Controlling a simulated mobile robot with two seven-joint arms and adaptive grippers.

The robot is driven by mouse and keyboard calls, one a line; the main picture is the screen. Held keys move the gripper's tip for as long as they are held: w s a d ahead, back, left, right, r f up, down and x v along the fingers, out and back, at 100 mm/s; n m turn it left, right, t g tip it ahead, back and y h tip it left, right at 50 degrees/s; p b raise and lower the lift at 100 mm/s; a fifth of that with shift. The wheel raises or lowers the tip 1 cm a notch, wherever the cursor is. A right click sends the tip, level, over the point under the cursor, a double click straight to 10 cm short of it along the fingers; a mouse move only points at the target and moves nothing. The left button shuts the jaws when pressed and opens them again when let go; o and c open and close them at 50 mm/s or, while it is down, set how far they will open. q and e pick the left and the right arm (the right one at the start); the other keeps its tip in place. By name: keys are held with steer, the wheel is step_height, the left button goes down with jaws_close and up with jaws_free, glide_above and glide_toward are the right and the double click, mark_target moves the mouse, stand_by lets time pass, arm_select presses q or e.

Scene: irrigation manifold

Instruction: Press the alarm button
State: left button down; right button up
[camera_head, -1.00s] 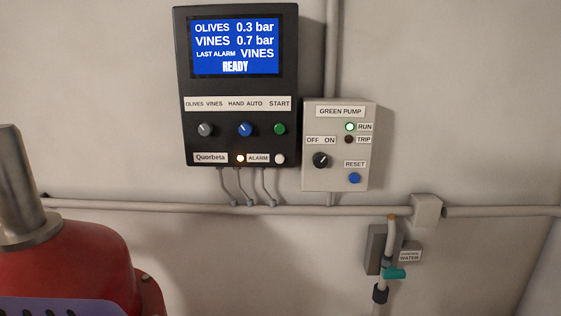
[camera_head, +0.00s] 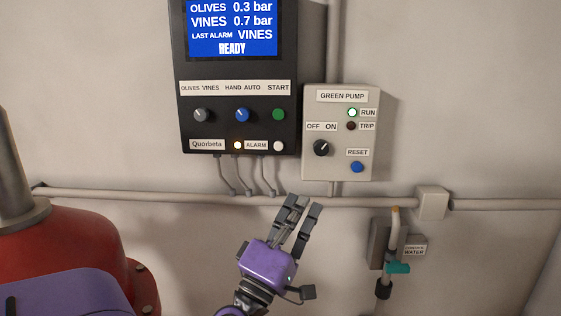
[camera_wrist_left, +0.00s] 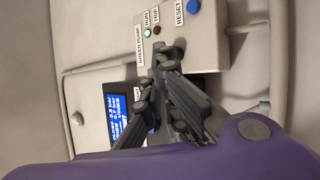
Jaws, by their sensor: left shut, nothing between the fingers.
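The black control panel (camera_head: 240,120) hangs on the wall in the head view. On its bottom row are a lit amber lamp (camera_head: 238,145), an ALARM label (camera_head: 256,145) and a white button (camera_head: 279,146) just right of the label. My left gripper (camera_head: 304,202) is below the panel, pointing up, apart from the button. Its fingers are shut and hold nothing. In the left wrist view the left gripper (camera_wrist_left: 165,60) covers part of the panel, and the white button cannot be made out there. My right gripper is not in view.
A grey GREEN PUMP box (camera_head: 341,165) with a knob and blue RESET button (camera_head: 357,167) is right of the panel. A pipe (camera_head: 130,195) runs along the wall below. A red tank (camera_head: 80,245) stands left. A teal-handled water valve (camera_head: 398,268) is lower right.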

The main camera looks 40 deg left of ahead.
mark_target(279, 146)
arm_select(q)
step_height(279, 146, up, 8)
steer(key=s+a+n+y, duration=0.1)
steer(key=a+n+y, duration=0.2)
steer(key=n, duration=0.3)
steer(key=shift+s+t+y, duration=0.25)
steer(key=shift+t+y, duration=0.15)
steer(key=shift+f, duration=0.1)
steer(key=w+a+b, duration=0.1)
steer(key=w+a, duration=0.4)
steer(key=w, duration=0.1)
steer(key=shift+w+a+b, duration=0.3)
steer(key=shift+w+b, duration=0.05)
steer(key=shift+w, duration=0.05)
